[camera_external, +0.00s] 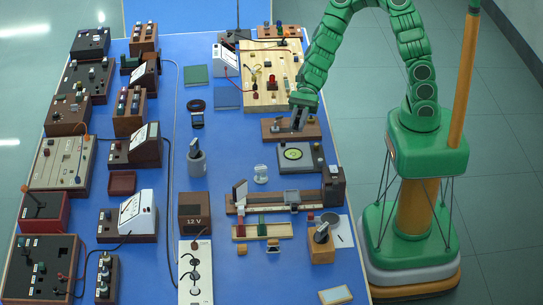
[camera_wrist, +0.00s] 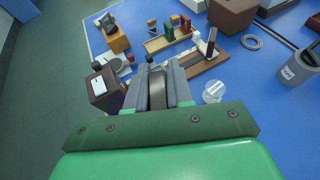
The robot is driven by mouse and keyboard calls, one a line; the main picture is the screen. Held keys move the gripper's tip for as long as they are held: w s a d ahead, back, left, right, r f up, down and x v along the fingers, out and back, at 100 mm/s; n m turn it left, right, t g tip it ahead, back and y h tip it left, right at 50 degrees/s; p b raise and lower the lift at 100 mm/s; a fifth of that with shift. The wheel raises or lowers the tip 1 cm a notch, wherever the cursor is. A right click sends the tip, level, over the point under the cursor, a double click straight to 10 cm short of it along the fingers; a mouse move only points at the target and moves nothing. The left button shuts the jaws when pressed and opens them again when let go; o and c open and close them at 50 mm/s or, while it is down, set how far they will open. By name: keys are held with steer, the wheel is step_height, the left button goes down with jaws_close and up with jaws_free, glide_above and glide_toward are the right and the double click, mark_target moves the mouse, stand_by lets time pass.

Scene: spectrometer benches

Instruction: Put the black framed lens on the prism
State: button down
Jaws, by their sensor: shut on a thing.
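My gripper (camera_external: 299,120) is over the brown wooden board (camera_external: 273,128) at the right side of the blue table. In the wrist view its two grey fingers (camera_wrist: 158,82) are shut on a dark upright piece (camera_wrist: 157,92), seen nearly edge-on, which looks like the black framed lens. In the external view the fingers mostly hide it. A grey wedge-shaped piece on a wooden block (camera_external: 320,252) near the front right may be the prism (camera_external: 321,233); it also shows at the upper left of the wrist view (camera_wrist: 107,21). It is well apart from my gripper.
Nearby are a clear glass piece (camera_external: 261,174), a grey cup (camera_external: 196,166) and an optical rail (camera_external: 262,204). Meters and boxes line the left side. The blue middle strip is partly clear.

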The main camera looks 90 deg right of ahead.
steer(key=w+a+f, duration=0.3)
steer(key=w+f, duration=0.1)
steer(key=w, duration=0.4)
glide_above(259, 172)
steer(key=f, duration=0.5)
steer(key=shift+s+d+f, duration=0.1)
steer(key=shift+s+f, duration=0.1)
steer(key=shift+w+f, duration=0.25)
steer(key=shift+f, duration=1.6)
steer(key=shift+f, duration=0.1)
steer(key=c, duration=1)
jaws_free()
steer(key=shift+s+d+r, duration=0.15)
steer(key=shift+d+r, duration=0.15)
steer(key=v, duration=1.1)
